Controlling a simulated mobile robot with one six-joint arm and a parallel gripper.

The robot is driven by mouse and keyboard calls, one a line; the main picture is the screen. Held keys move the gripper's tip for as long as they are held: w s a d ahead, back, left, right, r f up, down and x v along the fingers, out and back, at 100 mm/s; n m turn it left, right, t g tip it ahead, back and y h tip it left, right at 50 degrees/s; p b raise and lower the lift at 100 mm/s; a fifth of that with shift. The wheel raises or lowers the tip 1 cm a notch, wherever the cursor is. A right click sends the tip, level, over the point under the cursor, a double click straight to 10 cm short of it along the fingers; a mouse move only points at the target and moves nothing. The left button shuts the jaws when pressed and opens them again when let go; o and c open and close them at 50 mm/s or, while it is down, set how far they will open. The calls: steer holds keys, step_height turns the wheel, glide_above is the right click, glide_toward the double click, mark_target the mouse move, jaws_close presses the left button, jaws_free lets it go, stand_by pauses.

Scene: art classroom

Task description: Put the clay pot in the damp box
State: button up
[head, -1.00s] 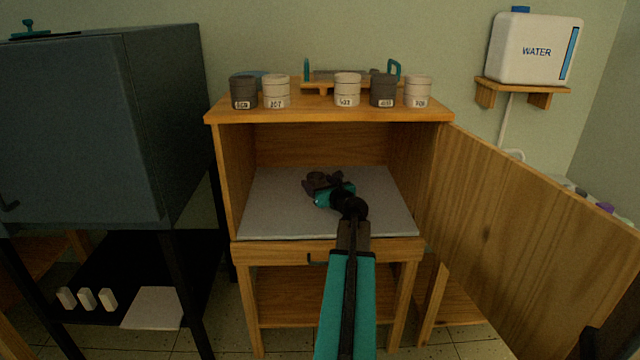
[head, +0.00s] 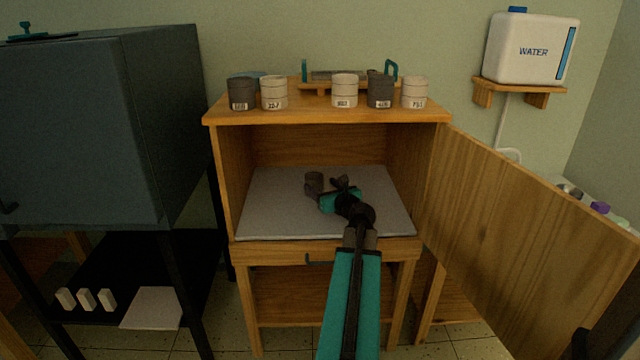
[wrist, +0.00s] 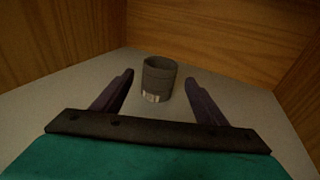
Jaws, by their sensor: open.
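The dark grey clay pot (head: 314,181) stands upright on the pale slab inside the open wooden damp box (head: 330,116). In the wrist view the pot (wrist: 159,78) shows a pale label low on its front. My gripper (head: 326,186) reaches in through the box's front opening. In the wrist view my gripper (wrist: 158,82) is open, its two fingers apart on either side of the pot's near side. The pot stands just beyond the fingertips, and I see no contact.
The box's wooden door (head: 520,220) is swung open to the right. Several labelled pots, such as a dark one (head: 242,93), stand on top. A dark cabinet (head: 90,130) stands left. A water tank (head: 532,48) sits on a wall shelf.

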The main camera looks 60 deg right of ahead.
steer(key=shift+p+v, duration=0.55)
steer(key=shift+v, duration=3.1)
steer(key=shift+r, duration=0.1)
